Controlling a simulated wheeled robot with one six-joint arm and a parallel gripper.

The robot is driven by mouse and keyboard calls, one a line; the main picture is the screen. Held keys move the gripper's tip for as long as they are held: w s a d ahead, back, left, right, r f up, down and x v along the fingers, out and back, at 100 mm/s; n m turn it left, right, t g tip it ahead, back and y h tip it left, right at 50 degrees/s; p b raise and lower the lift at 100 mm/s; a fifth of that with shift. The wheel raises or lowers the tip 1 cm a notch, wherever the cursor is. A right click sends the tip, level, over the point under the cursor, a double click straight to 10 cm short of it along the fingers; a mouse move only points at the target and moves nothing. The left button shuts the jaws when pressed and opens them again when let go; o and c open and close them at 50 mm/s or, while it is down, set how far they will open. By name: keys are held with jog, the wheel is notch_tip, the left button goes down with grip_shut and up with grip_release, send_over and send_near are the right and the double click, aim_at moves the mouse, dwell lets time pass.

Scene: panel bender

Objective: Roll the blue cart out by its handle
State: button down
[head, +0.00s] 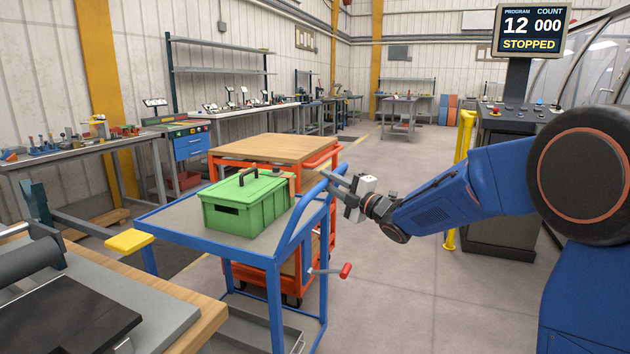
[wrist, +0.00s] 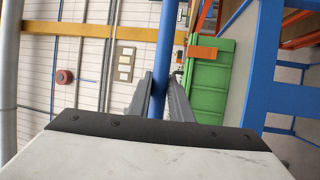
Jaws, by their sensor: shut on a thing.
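The blue cart (head: 180,219) stands left of centre in the head view, with a grey top and a green toolbox (head: 246,205) on it. Its blue handle (head: 310,205) slopes up at the cart's right end. My gripper (head: 338,180) reaches in from the right and is at the upper part of the handle. In the wrist view, the blue handle bar (wrist: 164,60) runs between the two fingers of my gripper (wrist: 160,90), which are shut on it. The green toolbox (wrist: 212,75) shows to the right of the bar there.
An orange cart (head: 275,150) with a wooden top stands close behind the blue cart. A red-handled crank (head: 345,271) sticks out at the blue cart's right side. A workbench (head: 190,335) is near at front left. Yellow posts (head: 463,140) and a control console (head: 505,130) stand right. Floor between is clear.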

jog(key=s+d, duration=0.2)
jog(key=d, duration=0.5)
jog(key=s+d, duration=0.3)
jog(key=d, duration=0.5)
jog(key=shift+s, duration=0.25)
jog(key=shift+f, duration=0.1)
jog(key=c, duration=1.6)
grip_release()
jog(key=v, duration=1.7)
jog(key=shift+s+d+f, duration=0.1)
jog(key=shift+d, duration=0.05)
